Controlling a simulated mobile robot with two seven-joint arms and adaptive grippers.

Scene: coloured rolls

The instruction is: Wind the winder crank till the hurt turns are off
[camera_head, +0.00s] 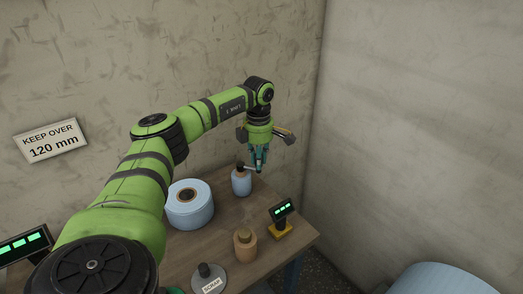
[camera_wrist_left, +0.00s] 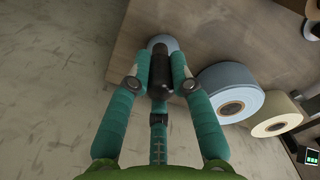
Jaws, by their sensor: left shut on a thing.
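The winder (camera_head: 241,184) is a small upright spool wrapped in light blue, standing near the back of the table. A crank arm runs from its top toward my left gripper (camera_head: 258,165). In the left wrist view, my left gripper (camera_wrist_left: 160,68) is shut on the dark crank handle (camera_wrist_left: 161,75), with a pale blue rounded top behind it. A large light blue roll (camera_head: 188,212) with a dark core lies left of the winder; it also shows in the left wrist view (camera_wrist_left: 243,79). I cannot make out hurt turns. My right gripper is not in view.
A small green-lit display (camera_head: 282,210) on a yellow base, a brown spool (camera_head: 245,249) and a grey spindle labelled SCRAP (camera_head: 207,279) stand toward the front. A cream roll (camera_wrist_left: 275,116) shows in the wrist view. A wall sign (camera_head: 51,141) reads KEEP OVER 120 mm.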

